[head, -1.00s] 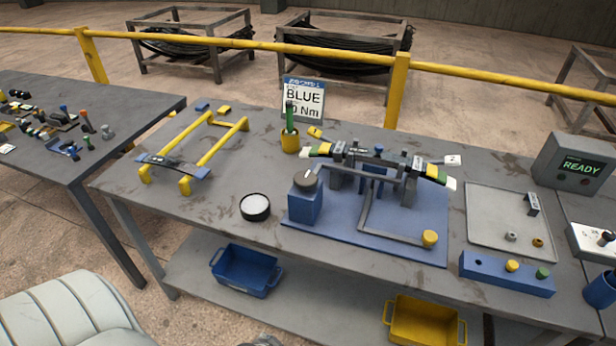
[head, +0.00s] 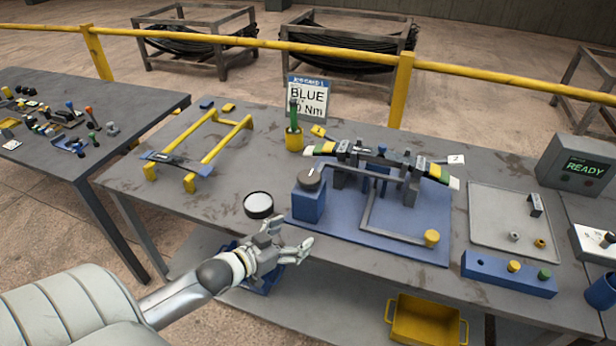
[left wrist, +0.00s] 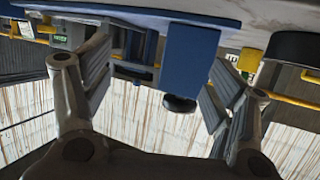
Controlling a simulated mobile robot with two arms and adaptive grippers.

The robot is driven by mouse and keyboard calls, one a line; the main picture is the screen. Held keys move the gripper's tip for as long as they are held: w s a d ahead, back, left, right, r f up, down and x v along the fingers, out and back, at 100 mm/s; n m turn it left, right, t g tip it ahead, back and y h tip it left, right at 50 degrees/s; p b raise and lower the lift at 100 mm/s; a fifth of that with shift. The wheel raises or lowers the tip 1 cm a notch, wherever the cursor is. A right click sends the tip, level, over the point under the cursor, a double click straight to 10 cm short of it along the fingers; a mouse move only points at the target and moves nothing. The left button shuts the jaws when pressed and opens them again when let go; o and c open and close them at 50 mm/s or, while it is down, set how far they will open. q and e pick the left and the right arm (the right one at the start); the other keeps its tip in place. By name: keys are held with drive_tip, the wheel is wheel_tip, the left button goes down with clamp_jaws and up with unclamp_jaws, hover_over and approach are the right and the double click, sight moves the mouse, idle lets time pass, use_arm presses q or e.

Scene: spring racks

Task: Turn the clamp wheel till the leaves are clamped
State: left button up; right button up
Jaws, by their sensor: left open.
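The clamp wheel is a dark round knob (head: 309,179) on top of a blue block (head: 308,206) at the left of the blue fixture plate (head: 410,235). The leaves (head: 378,157), a stack with green and yellow ends, lie across the fixture's grey uprights. My left gripper (head: 296,247) is open and empty, in front of the table's front edge, below and left of the wheel. In the left wrist view the picture is upside down; the blue block (left wrist: 190,58) and dark knob (left wrist: 180,104) lie beyond my spread fingers (left wrist: 155,92). My right gripper is out of view.
A yellow frame (head: 205,148) stands to the left, a grey tray (head: 505,217) to the right. A blue block with coloured knobs (head: 508,274) is at the front right edge.

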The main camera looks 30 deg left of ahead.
sight(300, 183)
use_arm(q)
drive_tip(key=w+a+r+t+h, duration=0.2)
drive_tip(key=w+a+r+t, duration=0.1)
drive_tip(key=a+r, duration=0.35)
drive_tip(key=shift+m+t, duration=0.3)
drive_tip(key=x, duration=0.3)
drive_tip(key=p+x, duration=0.1)
drive_tip(key=x, duration=0.3)
drive_tip(key=r+x, duration=0.1)
drive_tip(key=x, duration=0.3)
drive_tip(key=shift+d+r+p, duration=0.1)
drive_tip(key=shift+p, duration=0.25)
drive_tip(key=shift+c, duration=0.4)
drive_tip(key=c, duration=0.9)
drive_tip(key=shift+c, duration=0.2)
